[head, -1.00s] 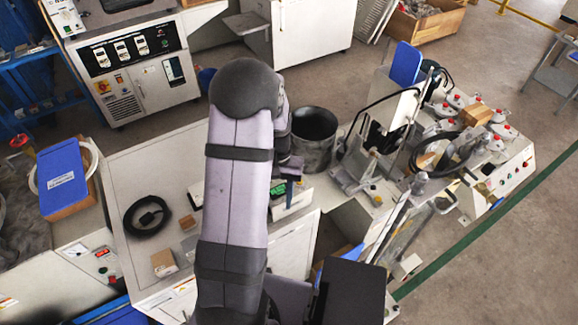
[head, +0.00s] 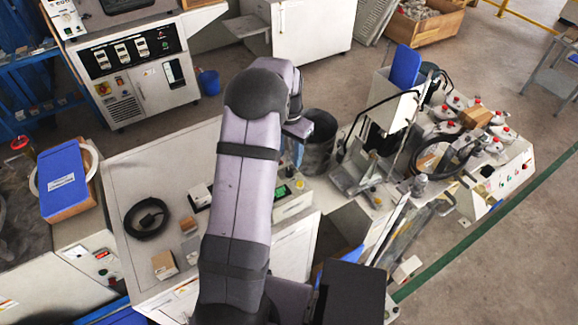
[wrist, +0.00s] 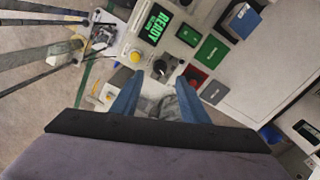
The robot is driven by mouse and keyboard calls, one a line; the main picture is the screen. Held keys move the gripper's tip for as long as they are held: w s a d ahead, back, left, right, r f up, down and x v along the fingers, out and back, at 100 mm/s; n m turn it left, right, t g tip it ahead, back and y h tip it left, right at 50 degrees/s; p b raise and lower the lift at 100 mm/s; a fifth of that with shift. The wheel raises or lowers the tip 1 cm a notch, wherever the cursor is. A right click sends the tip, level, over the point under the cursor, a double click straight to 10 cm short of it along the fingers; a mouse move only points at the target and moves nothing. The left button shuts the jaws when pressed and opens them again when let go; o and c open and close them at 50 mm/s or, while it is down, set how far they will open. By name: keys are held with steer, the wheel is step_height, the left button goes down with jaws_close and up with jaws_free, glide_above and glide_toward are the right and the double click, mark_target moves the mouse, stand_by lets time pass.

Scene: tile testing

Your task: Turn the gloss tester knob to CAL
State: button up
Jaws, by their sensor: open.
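The gloss tester (wrist: 183,52) shows in the wrist view as a light panel with a green display reading READY (wrist: 159,24). Its black knob (wrist: 160,68) is a round dial with a pale mark; the position labels are too small to read. My gripper (wrist: 160,78) is open, with one blue finger on each side of the knob in the picture. I cannot tell how high the fingertips are above it, and nothing is held. In the head view, my gripper (head: 292,168) hangs near the tester (head: 292,203), partly behind my arm; the knob cannot be made out there.
Beside the knob are a yellow button (wrist: 136,56) and a red-and-black part (wrist: 195,76). A dark bucket (head: 320,150) stands close behind my gripper. A coiled black cable (head: 147,219) and small boxes (head: 164,264) lie on the bench, whose left part is mostly clear.

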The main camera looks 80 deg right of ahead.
mark_target(289, 170)
steer(key=shift+f+p, duration=1.05)
steer(key=shift+f, duration=2.15)
steer(key=shift+c, duration=0.6)
jaws_close()
